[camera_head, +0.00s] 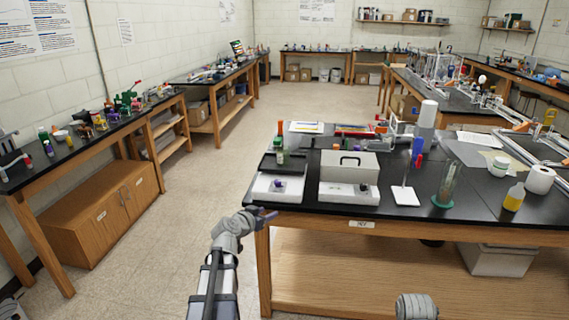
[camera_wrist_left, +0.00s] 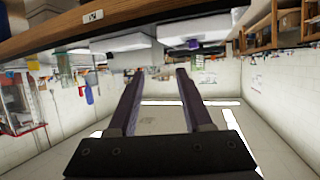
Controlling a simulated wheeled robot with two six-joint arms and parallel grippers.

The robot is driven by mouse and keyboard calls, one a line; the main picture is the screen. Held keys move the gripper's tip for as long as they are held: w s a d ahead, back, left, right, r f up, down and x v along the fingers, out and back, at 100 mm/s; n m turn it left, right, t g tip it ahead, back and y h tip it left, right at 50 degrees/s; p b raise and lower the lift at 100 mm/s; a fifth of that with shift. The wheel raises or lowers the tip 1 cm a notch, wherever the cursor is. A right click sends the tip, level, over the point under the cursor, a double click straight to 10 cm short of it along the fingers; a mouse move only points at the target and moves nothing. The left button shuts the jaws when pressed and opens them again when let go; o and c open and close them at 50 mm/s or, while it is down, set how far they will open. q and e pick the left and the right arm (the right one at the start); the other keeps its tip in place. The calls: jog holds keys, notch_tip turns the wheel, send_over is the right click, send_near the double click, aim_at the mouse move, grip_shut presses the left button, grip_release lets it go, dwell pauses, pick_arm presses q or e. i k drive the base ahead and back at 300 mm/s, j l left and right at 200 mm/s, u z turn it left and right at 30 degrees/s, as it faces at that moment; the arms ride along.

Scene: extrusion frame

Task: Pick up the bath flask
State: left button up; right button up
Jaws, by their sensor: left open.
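I cannot tell for sure which thing is the bath flask. Two white units stand at the near left of the black bench: a left unit (camera_head: 262,190) with a black raised part behind it, and a right unit (camera_head: 335,193) with a grey handled lid (camera_head: 350,166). Each has a small purple or dark part on its front. My left gripper (camera_head: 268,214) is at the bench's near left corner, in front of the left unit and apart from it. In the left wrist view the jaws (camera_wrist_left: 158,74) are open and empty, and the scene looks upside down. My right gripper is out of view.
To the right are a glass cylinder (camera_head: 447,183), a yellow bottle (camera_head: 514,197) and a white roll (camera_head: 540,180). The bench's front edge (camera_head: 400,224) is beside my left gripper. The floor to the left is clear.

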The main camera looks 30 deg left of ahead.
aim_at(283, 151)
jog(key=i+j+z, duration=0.1)
jog(key=j, duration=0.35)
jog(key=i+j+z, duration=0.1)
jog(key=j, duration=0.4)
jog(key=i+j+z, duration=0.1)
jog(key=j, duration=0.35)
jog(key=i+j+z, duration=0.1)
jog(key=j, duration=0.4)
jog(key=i, duration=0.55)
